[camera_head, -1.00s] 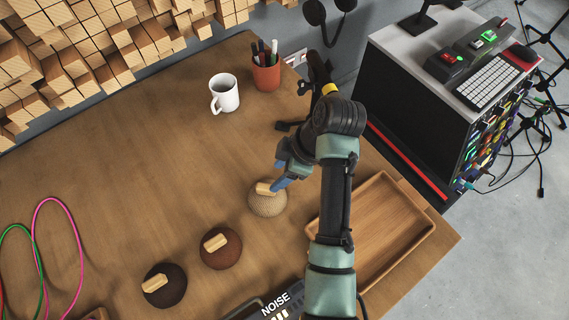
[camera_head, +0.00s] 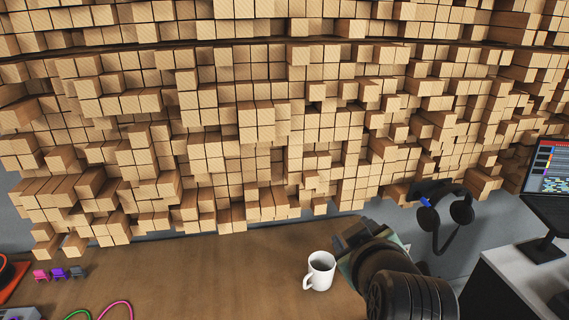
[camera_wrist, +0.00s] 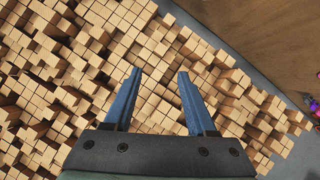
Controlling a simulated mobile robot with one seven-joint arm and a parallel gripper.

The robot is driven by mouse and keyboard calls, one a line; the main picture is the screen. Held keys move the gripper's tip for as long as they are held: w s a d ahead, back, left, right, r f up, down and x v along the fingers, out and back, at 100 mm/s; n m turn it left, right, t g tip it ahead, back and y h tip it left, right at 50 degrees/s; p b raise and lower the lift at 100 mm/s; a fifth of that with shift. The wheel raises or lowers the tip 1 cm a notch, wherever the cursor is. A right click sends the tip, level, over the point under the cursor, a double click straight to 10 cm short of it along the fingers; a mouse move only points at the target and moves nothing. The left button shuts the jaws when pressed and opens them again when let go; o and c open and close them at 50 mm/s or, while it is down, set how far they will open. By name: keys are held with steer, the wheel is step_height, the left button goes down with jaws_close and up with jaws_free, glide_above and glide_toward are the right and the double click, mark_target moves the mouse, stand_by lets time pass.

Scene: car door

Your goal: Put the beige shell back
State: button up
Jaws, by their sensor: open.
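The beige shell is in neither view now. My gripper (camera_wrist: 158,73) shows in the wrist view with its two blue fingers apart and nothing between them. It points towards a wall of wooden blocks (camera_wrist: 100,60). In the head view my forearm and wrist rise at the lower right, in front of that wall and beside the mug. Where the shell now lies cannot be seen.
A white mug (camera_head: 320,272) stands on the wooden table (camera_head: 220,275), left of my arm. Black headphones (camera_head: 445,220) hang behind, and a monitor (camera_head: 553,195) is at the right. A pink cable (camera_head: 118,305) lies at the lower left. The table's middle is clear.

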steer(key=a+r+m+t, duration=0.1)
steer(key=a+r+t, duration=0.15)
steer(key=r, duration=0.45)
steer(key=a+r+m+t, duration=0.1)
steer(key=a+r+t, duration=0.15)
steer(key=r, duration=0.55)
steer(key=s+a+r+m+t, duration=0.2)
steer(key=s+r+t, duration=0.3)
steer(key=r, duration=0.5)
steer(key=s+a+r+m+t, duration=0.2)
steer(key=s+a+r+t, duration=0.2)
steer(key=s+r, duration=0.6)
steer(key=shift+s+a+r+t, duration=0.15)
steer(key=shift+s+r+t, duration=0.2)
steer(key=shift+r, duration=0.3)
steer(key=shift+r, duration=0.1)
steer(key=shift+w, duration=0.1)
steer(key=shift+c, duration=0.6)
